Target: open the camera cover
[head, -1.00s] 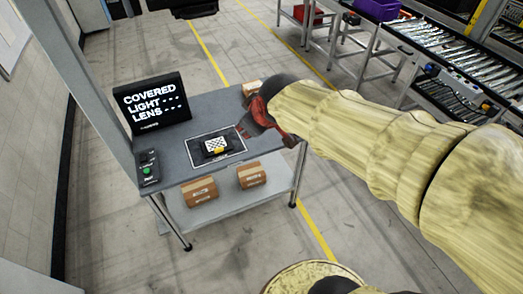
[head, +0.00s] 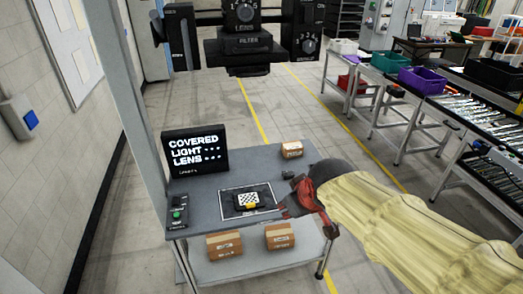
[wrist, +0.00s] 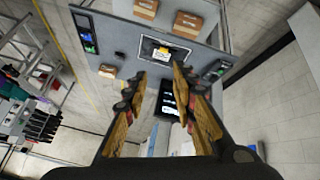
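The camera unit (head: 245,48) hangs over the far side of the workbench, at the top of the head view. It has a dial marked LENS, a FILTER label and a dark block below; I cannot tell its cover apart clearly. The screen (head: 196,148) on the bench reads COVERED, with dashes for LIGHT and LENS; it also shows in the wrist view (wrist: 168,100). My gripper (head: 308,205) is at the right side of the bench, below the camera unit and apart from it. In the wrist view my gripper (wrist: 160,92) is open, with nothing between its fingers.
A checkered plate (head: 247,198) lies on a mat on the workbench (head: 205,190). A control box with a green button (head: 178,212) stands at the left. Cartons (head: 280,236) sit on the lower shelf, another (head: 292,149) at the bench's back corner. A post rises at the left.

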